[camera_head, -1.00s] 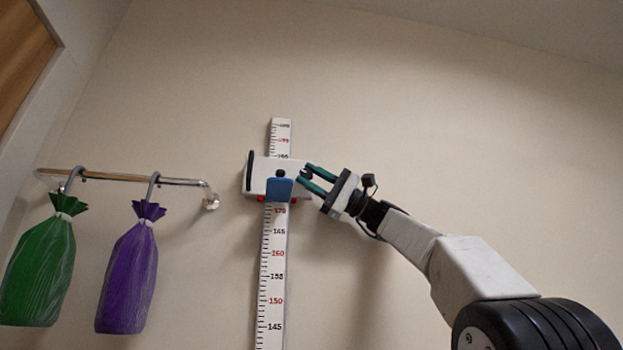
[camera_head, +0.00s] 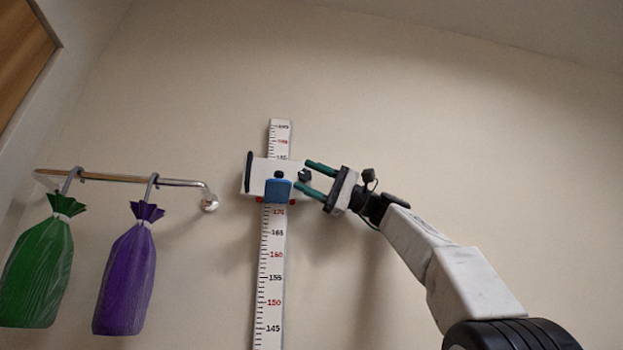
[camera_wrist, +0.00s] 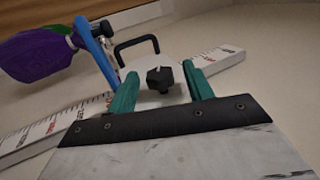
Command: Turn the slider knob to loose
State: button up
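The slider (camera_head: 258,176) is a white block on a vertical height ruler (camera_head: 270,275) fixed to the wall. Its dark knob (camera_head: 304,175) sticks out on the right side. In the wrist view the knob (camera_wrist: 160,80) looks faceted and black, with a small light mark on its face; any lettering is unreadable. My gripper (camera_head: 303,174) has its two green fingers open, one on each side of the knob. In the wrist view the fingers (camera_wrist: 160,72) show visible gaps to the knob on both sides.
A blue plate (camera_head: 278,190) and a black handle (camera_head: 248,172) are on the slider. A wall rail (camera_head: 120,178) at left carries a green bag (camera_head: 38,270) and a purple bag (camera_head: 127,275). The wall right of the ruler is clear.

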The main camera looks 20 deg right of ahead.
jog(key=v, duration=0.7)
jog(key=shift+d, duration=0.35)
jog(key=shift+s+f, duration=0.1)
jog(key=shift+f, duration=0.05)
